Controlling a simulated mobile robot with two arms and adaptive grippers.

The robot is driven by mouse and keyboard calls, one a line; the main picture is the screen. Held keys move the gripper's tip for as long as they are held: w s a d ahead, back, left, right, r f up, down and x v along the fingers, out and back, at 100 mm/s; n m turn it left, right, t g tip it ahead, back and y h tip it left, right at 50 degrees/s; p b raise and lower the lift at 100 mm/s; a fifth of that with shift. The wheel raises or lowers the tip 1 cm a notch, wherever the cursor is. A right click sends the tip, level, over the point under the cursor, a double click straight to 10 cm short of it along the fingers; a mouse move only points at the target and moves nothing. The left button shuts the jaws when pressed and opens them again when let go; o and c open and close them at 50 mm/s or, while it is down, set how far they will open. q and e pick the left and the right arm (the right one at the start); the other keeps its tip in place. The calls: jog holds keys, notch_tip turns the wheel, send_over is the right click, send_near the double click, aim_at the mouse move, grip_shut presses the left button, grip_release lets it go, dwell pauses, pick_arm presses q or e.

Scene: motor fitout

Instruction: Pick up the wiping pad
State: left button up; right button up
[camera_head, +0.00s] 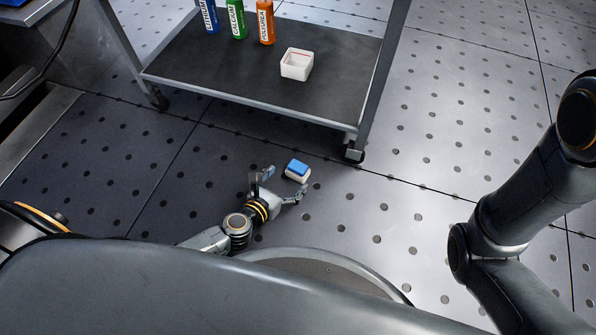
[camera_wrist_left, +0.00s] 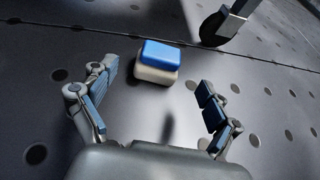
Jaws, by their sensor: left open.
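The wiping pad (camera_head: 297,171) is a small block with a blue top and a whitish lower part. It lies on the dark perforated floor in front of the cart. My left gripper (camera_head: 284,183) is open close to the pad on its near side, with the fingers spread. In the left wrist view the pad (camera_wrist_left: 158,62) sits ahead of the open left gripper (camera_wrist_left: 160,88), between and beyond the fingertips, not gripped. My right arm shows at the right of the head view, but its gripper is out of view.
A wheeled cart (camera_head: 215,92) stands behind the pad, carrying a white open box (camera_head: 297,64) and blue, green (camera_head: 237,18) and orange (camera_head: 265,20) bottles. One cart wheel (camera_head: 354,153) is near the pad; it also shows in the wrist view (camera_wrist_left: 214,28). The floor to the right is clear.

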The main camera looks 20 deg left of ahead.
aim_at(295, 172)
pick_arm(q)
jog(key=b+x, duration=0.2)
jog(key=x, duration=0.5)
jog(key=shift+w, duration=0.1)
jog(key=c, duration=1.3)
jog(key=shift+r, duration=0.1)
